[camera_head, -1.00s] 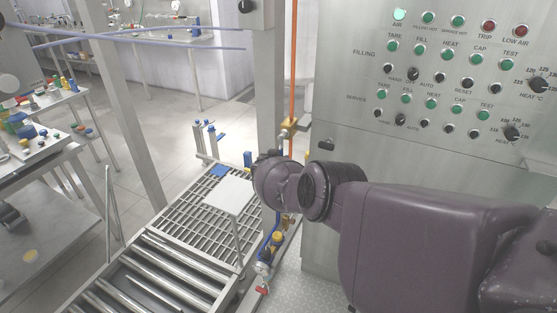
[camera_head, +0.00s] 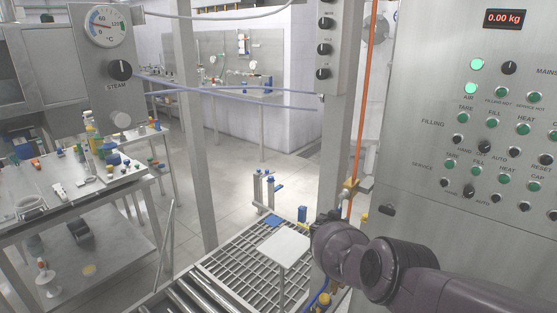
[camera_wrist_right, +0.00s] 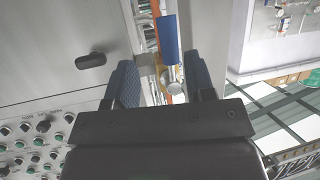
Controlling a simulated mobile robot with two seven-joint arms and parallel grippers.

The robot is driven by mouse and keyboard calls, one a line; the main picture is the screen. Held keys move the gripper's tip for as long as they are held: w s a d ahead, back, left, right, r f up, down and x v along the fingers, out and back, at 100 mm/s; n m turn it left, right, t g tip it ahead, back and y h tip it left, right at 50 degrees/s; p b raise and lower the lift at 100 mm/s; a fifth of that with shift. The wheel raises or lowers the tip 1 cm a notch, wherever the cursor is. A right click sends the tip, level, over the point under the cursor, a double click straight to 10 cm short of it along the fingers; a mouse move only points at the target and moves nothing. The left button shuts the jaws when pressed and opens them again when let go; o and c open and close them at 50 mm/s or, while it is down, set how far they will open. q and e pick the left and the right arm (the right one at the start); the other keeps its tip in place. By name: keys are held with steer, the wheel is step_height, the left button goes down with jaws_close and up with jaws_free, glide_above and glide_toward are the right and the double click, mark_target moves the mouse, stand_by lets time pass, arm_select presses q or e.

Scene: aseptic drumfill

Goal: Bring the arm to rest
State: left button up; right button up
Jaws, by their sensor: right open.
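My right arm (camera_head: 400,270) comes in from the lower right of the head view, in front of the control cabinet. Its wrist end is near the post with the orange pipe, and its gripper is hidden there. In the right wrist view my right gripper (camera_wrist_right: 162,68) has its two dark fingers apart. A blue handle (camera_wrist_right: 170,36) on a metal stem shows in the gap between them; I cannot tell how far beyond the fingers it is. Nothing is seen gripped. My left arm and gripper are not in view.
The control cabinet (camera_head: 460,150) fills the right side, with lamps, knobs and a 0.00 kg display (camera_head: 504,18). A small white plate (camera_head: 284,246) stands over the grating (camera_head: 238,268) beside my wrist. A cluttered bench (camera_head: 60,215) is at left. Open floor (camera_head: 235,190) lies beyond.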

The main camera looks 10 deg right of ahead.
steer(key=s+d+f+n+t+y+b, duration=0.1)
steer(key=s+d+f+n+t+y, duration=0.1)
steer(key=s+d+f, duration=0.55)
steer(key=s+d+f+n+t+y, duration=0.1)
steer(key=s+d+f+n+t, duration=0.25)
steer(key=s, duration=0.65)
steer(key=s+a+f+n+g+y+b, duration=0.1)
steer(key=s+a, duration=0.4)
steer(key=s, duration=1.1)
steer(key=s+a+f+n+g+y+b, duration=0.1)
steer(key=s+a+g+y, duration=0.2)
steer(key=s, duration=1.3)
steer(key=shift+s+a+g+y, duration=0.25)
steer(key=shift+a+g, duration=0.4)
steer(key=shift+a, duration=0.55)
